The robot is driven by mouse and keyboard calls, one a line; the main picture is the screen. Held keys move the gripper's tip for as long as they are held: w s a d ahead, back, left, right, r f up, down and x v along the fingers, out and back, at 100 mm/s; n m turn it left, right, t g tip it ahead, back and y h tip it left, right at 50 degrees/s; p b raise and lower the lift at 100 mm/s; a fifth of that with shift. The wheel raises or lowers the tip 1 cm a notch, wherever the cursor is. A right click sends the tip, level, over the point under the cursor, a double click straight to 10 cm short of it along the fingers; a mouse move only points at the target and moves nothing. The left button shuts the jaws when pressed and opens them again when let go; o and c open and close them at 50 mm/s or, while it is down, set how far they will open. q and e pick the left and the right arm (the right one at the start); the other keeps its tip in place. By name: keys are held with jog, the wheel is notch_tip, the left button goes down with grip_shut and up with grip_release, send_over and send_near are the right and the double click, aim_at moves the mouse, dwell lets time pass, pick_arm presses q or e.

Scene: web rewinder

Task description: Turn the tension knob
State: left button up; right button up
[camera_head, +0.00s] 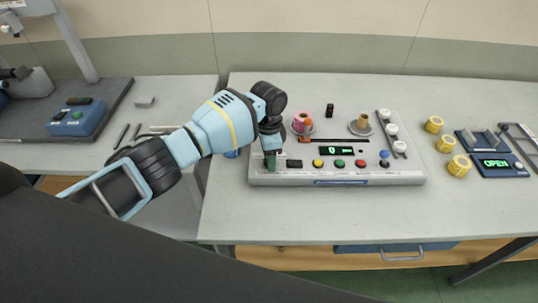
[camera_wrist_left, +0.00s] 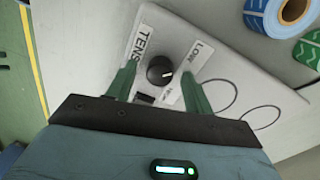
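The tension knob (camera_wrist_left: 160,70) is a round black knob with a white pointer line, on the light grey panel of the web rewinder (camera_head: 330,182). Labels starting "TENS" and "LOW" lie beside it in the left wrist view. My left gripper (camera_wrist_left: 158,72) is open, with one green finger on each side of the knob and visible gaps between. Whether the fingertips reach down to the panel I cannot tell. In the head view my left gripper (camera_head: 270,160) is over the panel's left end and hides the knob. My right gripper is not in view.
The panel carries a pink roll (camera_head: 303,122), a tan core on a spindle (camera_head: 362,122), a green display (camera_head: 337,150) and coloured buttons. Yellow rolls (camera_head: 459,165) and an "OPEN" display box (camera_head: 495,165) stand right. The table front is clear.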

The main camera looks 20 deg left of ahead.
pick_arm(q)
jog(key=shift+r, duration=0.1)
jog(key=r, duration=0.7)
jog(key=shift+w+a+r, duration=0.1)
jog(key=shift+w+r, duration=0.1)
jog(key=shift+r, duration=0.1)
dwell(0.4)
